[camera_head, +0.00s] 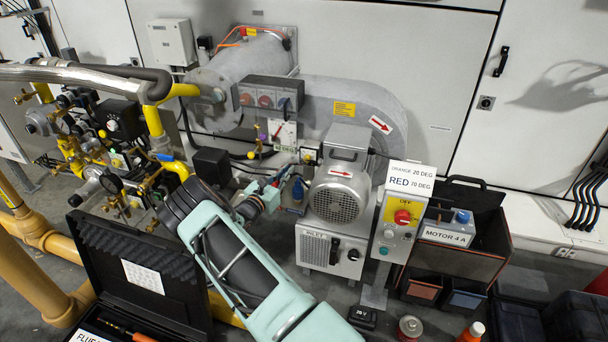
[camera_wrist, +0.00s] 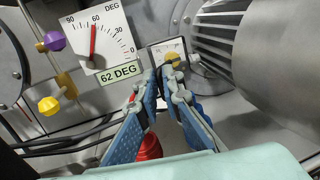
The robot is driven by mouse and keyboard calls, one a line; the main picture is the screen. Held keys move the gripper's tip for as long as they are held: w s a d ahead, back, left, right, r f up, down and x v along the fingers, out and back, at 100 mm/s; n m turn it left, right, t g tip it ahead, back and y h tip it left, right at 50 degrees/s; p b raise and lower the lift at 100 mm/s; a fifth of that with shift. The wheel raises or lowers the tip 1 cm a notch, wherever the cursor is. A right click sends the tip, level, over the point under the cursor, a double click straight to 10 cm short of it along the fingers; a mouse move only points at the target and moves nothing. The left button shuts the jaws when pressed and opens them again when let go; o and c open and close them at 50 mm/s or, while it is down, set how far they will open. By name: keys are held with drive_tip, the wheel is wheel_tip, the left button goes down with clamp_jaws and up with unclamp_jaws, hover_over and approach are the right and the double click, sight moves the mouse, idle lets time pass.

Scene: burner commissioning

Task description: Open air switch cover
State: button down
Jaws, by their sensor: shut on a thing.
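The air switch appears to be the small pale box (camera_wrist: 160,50) with a dial face and a yellow knob (camera_wrist: 172,58) in the wrist view. In the head view it is a small box (camera_head: 308,155) left of the blower motor. My gripper (camera_wrist: 161,74) has its blue fingers nearly together at the box's lower front and appears shut on its cover. The fingertips hide the grasped part, and I cannot tell how far the cover is open. In the head view my gripper (camera_head: 277,182) is partly hidden by my arm.
An angle scale (camera_wrist: 96,38) with a "62 DEG" label stands to the left. The finned motor (camera_wrist: 240,40) is close on the right. A red part (camera_wrist: 149,147) shows below the fingers. An open black case (camera_head: 150,260) and a control post (camera_head: 392,225) flank my arm.

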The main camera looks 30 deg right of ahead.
drive_tip(key=shift+w+a+r+m+g+h+b, duration=0.15)
drive_tip(key=shift+w+m+g+h+b, duration=0.1)
drive_tip(key=shift+w+m+g+b, duration=0.25)
drive_tip(key=shift+w+a+f+m+g+h+b, duration=0.1)
drive_tip(key=shift+w+a+m+g+h+b, duration=0.1)
drive_tip(key=shift+w+m+g+h+b, duration=0.3)
drive_tip(key=shift+w+a+r+m+g+h+b, duration=0.15)
drive_tip(key=shift+w+m+g+b, duration=0.2)
drive_tip(key=shift+w+g, duration=0.5)
drive_tip(key=shift+g, duration=0.25)
drive_tip(key=c, duration=2.4)
unclamp_jaws()
drive_tip(key=shift+d+f, duration=0.1)
drive_tip(key=shift+d, duration=0.05)
drive_tip(key=v, duration=1.2)
drive_tip(key=shift+f, duration=0.2)
